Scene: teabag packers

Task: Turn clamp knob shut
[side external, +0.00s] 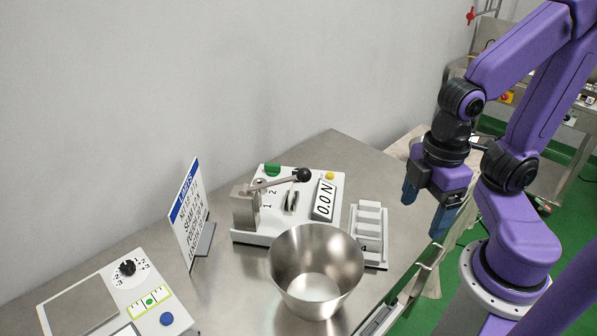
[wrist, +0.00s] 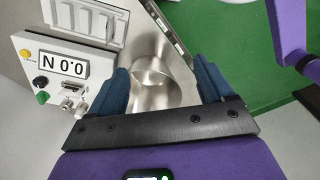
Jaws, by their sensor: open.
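A white force tester (side external: 250,236) with a "0.0 N" display stands on the steel table. A metal lever on it ends in a black ball knob (side external: 303,175); the lever lies roughly level across the tester, above its clamp jaws (side external: 291,200). In the wrist view the tester (wrist: 22,40) is at the left, with the black knob (wrist: 41,82) beside the display. My gripper (side external: 425,208) is open and empty, in the air to the right of the tester, apart from it. In the wrist view its blue fingers (wrist: 161,70) are spread over the bowl area.
A steel bowl (side external: 316,238) stands in front of the tester. A white slotted tray (side external: 370,262) is to its right. A sign (side external: 186,215) stands left. A scale (side external: 90,310) with a black dial (side external: 127,268) is at the front left. The table's right edge is below my gripper.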

